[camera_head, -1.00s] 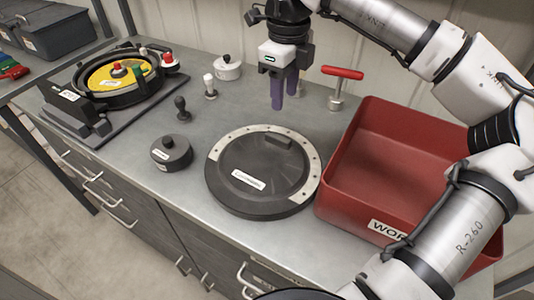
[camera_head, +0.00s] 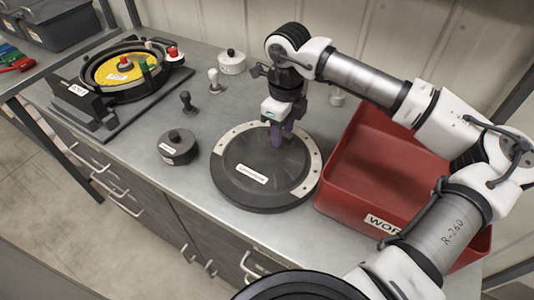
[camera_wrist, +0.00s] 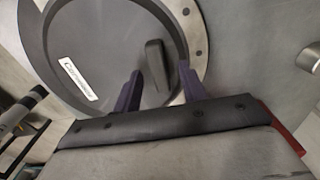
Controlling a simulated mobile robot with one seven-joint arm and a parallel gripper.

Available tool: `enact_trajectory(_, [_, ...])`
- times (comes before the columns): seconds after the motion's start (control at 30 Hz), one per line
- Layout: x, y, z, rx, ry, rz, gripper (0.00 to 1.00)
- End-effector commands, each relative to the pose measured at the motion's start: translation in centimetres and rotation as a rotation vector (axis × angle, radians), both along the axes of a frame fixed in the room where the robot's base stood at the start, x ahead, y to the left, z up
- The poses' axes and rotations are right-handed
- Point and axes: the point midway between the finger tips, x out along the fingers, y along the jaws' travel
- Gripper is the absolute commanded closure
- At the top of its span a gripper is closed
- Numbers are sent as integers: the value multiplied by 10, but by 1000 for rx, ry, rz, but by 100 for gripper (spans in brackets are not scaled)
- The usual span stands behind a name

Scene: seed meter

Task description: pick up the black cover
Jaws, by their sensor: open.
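The black cover (camera_head: 246,152) is a large round dark disc lying flat on the bench, with a white label and a pale, dotted rim section. In the wrist view the cover (camera_wrist: 105,35) shows a raised handle bar (camera_wrist: 156,66). My gripper (camera_head: 280,138) is over the far right part of the cover, pointing down. Its purple fingers are open and empty. In the wrist view the handle stands between the two fingertips (camera_wrist: 161,70), with a gap visible on its left side. In the head view the fingers hide most of the handle; contact cannot be told.
A red bin (camera_head: 370,190) stands close to the cover's right. A small dark round pot (camera_head: 178,150) and small knobbed pegs (camera_head: 187,101) are on the left. A yellow-plated seed meter (camera_head: 118,70) sits at the back left. A white lidded pot (camera_head: 231,62) stands behind.

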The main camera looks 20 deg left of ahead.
Motion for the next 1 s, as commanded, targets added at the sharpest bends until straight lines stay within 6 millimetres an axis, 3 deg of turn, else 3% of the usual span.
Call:
enact_trajectory(0.1, [0,0,0,0,0,0,58])
enact_trajectory(0.43, [0,0,0,0,0,0,100])
enact_trajectory(0.77, [0,0,2,1,-1,0,100])
enact_trajectory(1.0, [1,0,23,0,-3,-1,100])
